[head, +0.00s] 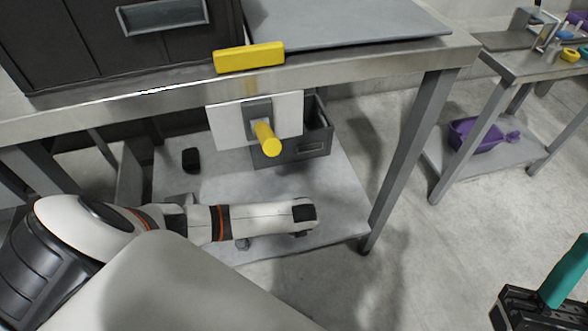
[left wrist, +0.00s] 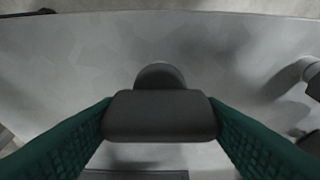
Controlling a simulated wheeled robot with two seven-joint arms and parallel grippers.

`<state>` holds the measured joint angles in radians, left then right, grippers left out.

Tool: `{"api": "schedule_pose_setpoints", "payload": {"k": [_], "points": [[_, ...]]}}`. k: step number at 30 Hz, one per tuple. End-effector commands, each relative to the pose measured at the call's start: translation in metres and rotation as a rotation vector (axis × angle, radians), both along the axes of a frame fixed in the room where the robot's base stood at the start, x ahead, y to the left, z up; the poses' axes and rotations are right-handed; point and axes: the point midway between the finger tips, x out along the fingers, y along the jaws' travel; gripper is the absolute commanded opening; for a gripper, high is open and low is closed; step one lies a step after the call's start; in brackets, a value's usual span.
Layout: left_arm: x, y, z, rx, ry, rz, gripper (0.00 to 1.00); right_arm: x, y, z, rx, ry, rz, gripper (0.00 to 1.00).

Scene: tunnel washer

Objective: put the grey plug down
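The grey plug (left wrist: 160,115) is in the left wrist view, a dark block with a rounded part beyond it. My left gripper's two green fingers (left wrist: 160,122) press against its two sides. A pale grey surface (left wrist: 75,65) lies behind the plug; whether the plug touches it I cannot tell. In the head view my left arm reaches across the lower shelf (head: 340,190); its fingers and the plug cannot be made out there. My right gripper (head: 562,275) is at the bottom right edge, with only one green finger clearly in view.
A steel table (head: 345,62) stands above the shelf. A white plate (head: 228,125) with a yellow handle (head: 266,138) hangs at its front. A grey crate (head: 290,152) and a small black object (head: 191,160) are on the shelf. A purple container (head: 475,133) is under another table.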

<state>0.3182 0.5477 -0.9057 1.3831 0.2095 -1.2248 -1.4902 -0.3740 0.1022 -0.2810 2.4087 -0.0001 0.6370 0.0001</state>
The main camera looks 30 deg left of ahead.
Motion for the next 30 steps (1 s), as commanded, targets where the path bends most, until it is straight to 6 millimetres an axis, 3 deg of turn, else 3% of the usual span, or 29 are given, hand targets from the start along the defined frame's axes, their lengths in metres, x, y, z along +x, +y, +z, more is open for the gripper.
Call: {"api": "schedule_pose_setpoints", "payload": {"k": [1, 4, 15, 23, 30], "points": [[0.0, 0.0, 0.0, 0.0, 0.0, 0.0, 0.68, 0.0, 0.0, 0.0, 0.0, 0.001, 0.0, 0.36], [0.0, 0.0, 0.0, 0.0, 0.0, 0.0, 0.83, 0.0, 0.0, 0.0, 0.0, 0.001, 0.0, 0.36], [0.0, -0.001, 0.003, 0.0, 0.0, 0.0, 0.83, 0.002, 0.001, 0.001, -0.005, 0.014, -0.001, 0.36], [-0.005, -0.006, 0.022, 0.0, 0.0, 0.0, 0.83, 0.035, 0.006, -0.018, -0.079, 0.256, -0.014, 0.36], [-0.011, -0.013, 0.044, 0.0, 0.0, -0.001, 0.83, 0.065, 0.008, -0.051, -0.162, 0.546, -0.03, 0.36]]}}
